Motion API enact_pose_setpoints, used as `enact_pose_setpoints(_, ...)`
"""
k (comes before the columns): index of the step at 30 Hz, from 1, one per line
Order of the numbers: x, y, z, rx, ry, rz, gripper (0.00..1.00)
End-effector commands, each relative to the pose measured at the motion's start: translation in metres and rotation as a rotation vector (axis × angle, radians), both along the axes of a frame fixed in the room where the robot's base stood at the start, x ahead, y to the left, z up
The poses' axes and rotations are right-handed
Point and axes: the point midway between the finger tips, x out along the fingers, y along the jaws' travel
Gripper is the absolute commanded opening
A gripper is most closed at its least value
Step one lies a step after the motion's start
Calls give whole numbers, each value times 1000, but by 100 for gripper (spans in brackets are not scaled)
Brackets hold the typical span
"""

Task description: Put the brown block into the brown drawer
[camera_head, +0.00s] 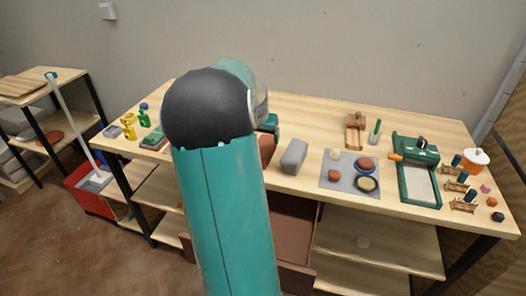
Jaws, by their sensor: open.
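A brown drawer (294,215) stands pulled out under the table, and its inside shows to the right of my arm. My arm covers its left part. A reddish-brown shape (267,150) on the table shows just right of my arm. It is partly hidden, and I cannot tell whether it is the brown block. My teal arm with its black joint rises through the middle of the view. I cannot make out my gripper's fingertips; they are hidden or out of view.
On the wooden table (305,110) a grey block (294,156) lies right of my arm. A red bin (88,192) is at the left.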

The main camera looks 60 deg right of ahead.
Motion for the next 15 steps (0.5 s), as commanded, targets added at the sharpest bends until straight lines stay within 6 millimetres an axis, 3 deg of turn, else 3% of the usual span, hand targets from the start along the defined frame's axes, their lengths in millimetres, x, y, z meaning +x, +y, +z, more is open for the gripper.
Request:
enact_pose_setpoints(6, 2, -14, -36, 2, 0, 0, 78)
enact_pose_setpoints(15, 8, -26, -62, 2, 1, 1, 78)
